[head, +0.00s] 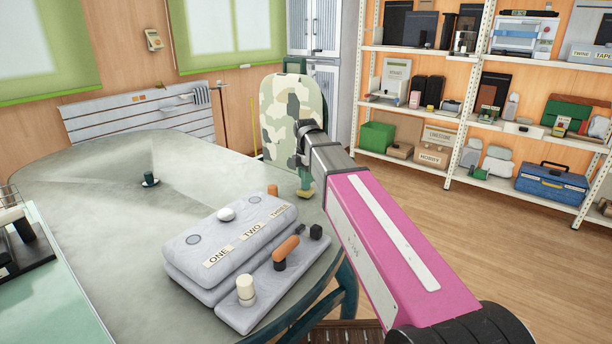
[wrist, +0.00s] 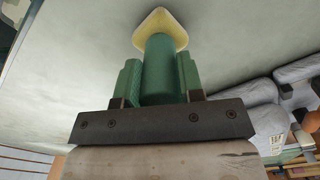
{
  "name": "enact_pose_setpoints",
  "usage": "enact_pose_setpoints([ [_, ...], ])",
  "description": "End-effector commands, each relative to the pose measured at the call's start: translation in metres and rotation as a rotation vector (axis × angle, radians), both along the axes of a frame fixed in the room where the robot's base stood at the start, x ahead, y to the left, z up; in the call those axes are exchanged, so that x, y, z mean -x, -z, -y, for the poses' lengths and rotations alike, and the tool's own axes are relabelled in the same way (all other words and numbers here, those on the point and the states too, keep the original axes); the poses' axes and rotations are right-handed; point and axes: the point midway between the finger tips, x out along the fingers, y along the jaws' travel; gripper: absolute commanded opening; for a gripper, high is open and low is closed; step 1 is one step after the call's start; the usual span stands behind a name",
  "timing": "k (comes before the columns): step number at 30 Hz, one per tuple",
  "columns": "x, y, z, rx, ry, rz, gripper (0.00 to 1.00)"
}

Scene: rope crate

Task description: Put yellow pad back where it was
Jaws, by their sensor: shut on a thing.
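My gripper (head: 304,180) is shut on the green handle of the yellow pad (head: 306,193). In the wrist view the gripper (wrist: 159,80) has its green fingers on both sides of the green handle, and the pad (wrist: 160,22) flares out past the fingertips. The pad appears above the table near its right edge; its exact height is hard to tell. A grey-white stand (head: 215,245) with labels ONE, TWO and THREE lies in front and to the left of it. Round marks show near ONE and THREE, and a white knob (head: 226,214) sits between them.
The stand's lower ledge holds a cream peg (head: 246,289), an orange handle (head: 286,250) and a black block (head: 316,231). A dark green piece with a white base (head: 150,179) stands on the grey table (head: 90,165). A camouflage-patterned chair back (head: 280,105) rises behind the gripper.

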Motion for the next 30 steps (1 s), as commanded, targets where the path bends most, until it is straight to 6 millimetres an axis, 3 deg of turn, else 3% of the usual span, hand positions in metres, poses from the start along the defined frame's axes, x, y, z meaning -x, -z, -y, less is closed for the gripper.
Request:
enact_pose_setpoints([
  [11,0.0,0.0048,0.0,0.0,0.0,0.0,0.0],
  [12,0.0,0.0051,0.0,0.0,0.0,0.0,0.38],
  [15,0.0,0.0048,0.0,0.0,0.0,0.0,0.65],
  [30,-0.0003,0.0016,-0.0001,0.0,0.0,0.001,0.65],
])
